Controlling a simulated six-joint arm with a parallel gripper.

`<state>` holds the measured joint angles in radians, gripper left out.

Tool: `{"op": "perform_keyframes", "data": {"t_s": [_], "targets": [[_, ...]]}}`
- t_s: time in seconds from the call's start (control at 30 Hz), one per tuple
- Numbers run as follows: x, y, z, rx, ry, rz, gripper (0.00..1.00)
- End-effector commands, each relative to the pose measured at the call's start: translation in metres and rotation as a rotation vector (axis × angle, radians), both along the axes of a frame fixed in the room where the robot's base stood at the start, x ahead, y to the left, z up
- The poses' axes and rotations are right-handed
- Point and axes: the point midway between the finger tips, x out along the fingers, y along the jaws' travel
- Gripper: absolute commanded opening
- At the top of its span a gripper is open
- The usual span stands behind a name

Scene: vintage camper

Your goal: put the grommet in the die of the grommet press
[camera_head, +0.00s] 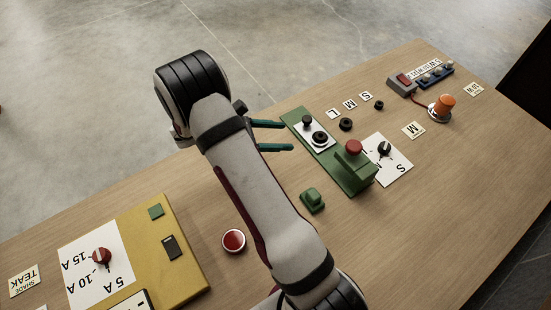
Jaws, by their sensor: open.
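The grommet press appears to be the green base (357,180) with a red-topped green post (353,148). On its white plate (305,134) sit a black knob-like piece (307,120) and a black ring (320,138); I cannot tell whether the ring is the die or a grommet in it. A larger black ring (345,124) and a smaller one (379,105) lie on the table beyond, near cards L, M and S; they look like grommets. My gripper (289,136) is open and empty, its teal fingers pointing right, left of the white plate.
A dial card (386,160) lies right of the press, with an M card (413,130) beyond. An orange-topped device (444,106) and switch box (403,85) stand at far right. A green block (312,199), red button (233,241) and yellow panel (180,220) are nearer.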

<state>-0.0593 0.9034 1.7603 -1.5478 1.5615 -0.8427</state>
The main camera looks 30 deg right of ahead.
Motion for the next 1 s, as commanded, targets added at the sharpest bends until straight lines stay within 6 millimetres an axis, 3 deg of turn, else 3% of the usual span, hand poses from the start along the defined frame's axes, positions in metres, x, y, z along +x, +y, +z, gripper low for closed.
{"op": "perform_keyframes", "data": {"t_s": [0.07,0.2,0.3,0.43,0.5,0.6,1.0], "targets": [[-0.026,0.012,0.036,0.062,-0.159,-0.162,0.7],[-0.106,0.061,0.093,0.234,-0.526,-0.606,0.7],[-0.161,0.11,0.116,0.377,-0.757,-0.959,0.7],[-0.207,0.168,0.126,0.539,-0.933,-1.347,0.7],[-0.22,0.189,0.128,0.596,-0.973,-1.489,0.7],[-0.228,0.204,0.129,0.639,-0.994,-1.593,0.7],[-0.229,0.206,0.129,0.646,-0.995,-1.612,0.7]]}}
